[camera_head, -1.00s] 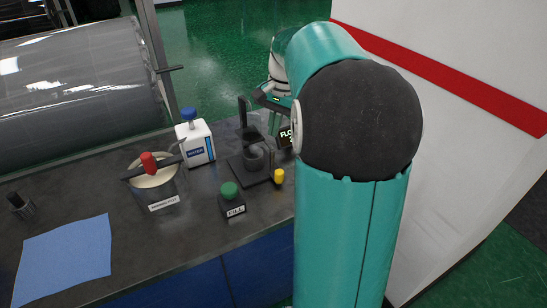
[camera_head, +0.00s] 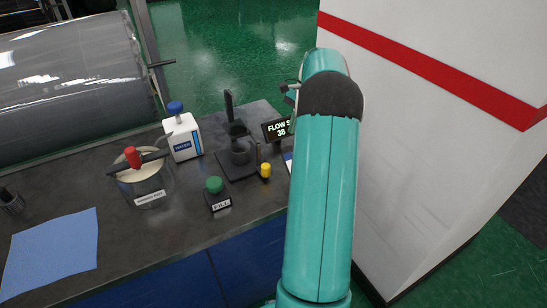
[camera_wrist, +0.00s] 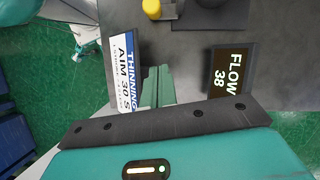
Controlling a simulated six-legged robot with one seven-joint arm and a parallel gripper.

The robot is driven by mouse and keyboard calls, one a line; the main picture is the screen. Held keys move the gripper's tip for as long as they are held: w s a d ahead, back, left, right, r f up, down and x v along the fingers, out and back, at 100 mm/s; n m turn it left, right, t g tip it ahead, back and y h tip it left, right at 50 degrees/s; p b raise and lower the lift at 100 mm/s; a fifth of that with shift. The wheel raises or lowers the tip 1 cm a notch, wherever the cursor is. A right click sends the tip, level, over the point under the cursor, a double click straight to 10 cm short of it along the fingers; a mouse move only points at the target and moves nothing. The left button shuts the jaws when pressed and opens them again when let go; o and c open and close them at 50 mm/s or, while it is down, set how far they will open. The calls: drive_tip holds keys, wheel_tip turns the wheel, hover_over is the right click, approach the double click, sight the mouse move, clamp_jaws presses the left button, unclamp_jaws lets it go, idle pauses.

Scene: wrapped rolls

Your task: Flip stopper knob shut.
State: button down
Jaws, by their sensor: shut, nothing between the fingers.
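A small yellow knob (camera_head: 265,170) sits at the front right of a dark stand with a cup (camera_head: 240,158) on the bench. The frames do not show clearly which way the knob is turned. It also shows at the top of the wrist view (camera_wrist: 152,8), with part of the stand beside it. My gripper (camera_wrist: 158,85) is shut and empty, its green fingers together between a white card and a small display, apart from the knob. In the head view my arm hides most of the gripper, to the right of the stand.
The display (camera_head: 278,130) reads FLOW and 38. The card (camera_wrist: 124,72) reads THINNING, AIM 30 S. A green button (camera_head: 214,185), white bottle (camera_head: 183,138), pot with red-handled stirrer (camera_head: 145,182) and blue cloth (camera_head: 50,252) are on the bench. A white wall (camera_head: 430,130) stands right.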

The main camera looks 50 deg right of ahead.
sight(262, 165)
drive_tip(key=shift+s+a, duration=0.1)
drive_tip(key=shift+s, duration=0.05)
drive_tip(key=x, duration=0.9)
drive_tip(key=shift+f, duration=0.3)
drive_tip(key=a, duration=0.3)
drive_tip(key=shift+w+a+f, duration=0.1)
drive_tip(key=shift+w+a, duration=0.3)
drive_tip(key=shift+a, duration=0.15)
drive_tip(key=shift+f, duration=0.1)
drive_tip(key=shift+w+a, duration=0.25)
drive_tip(key=shift+a, duration=0.5)
drive_tip(key=shift+w+a, duration=0.2)
drive_tip(key=shift+a, duration=0.55)
drive_tip(key=shift+w+a, duration=0.25)
drive_tip(key=shift+a, duration=0.5)
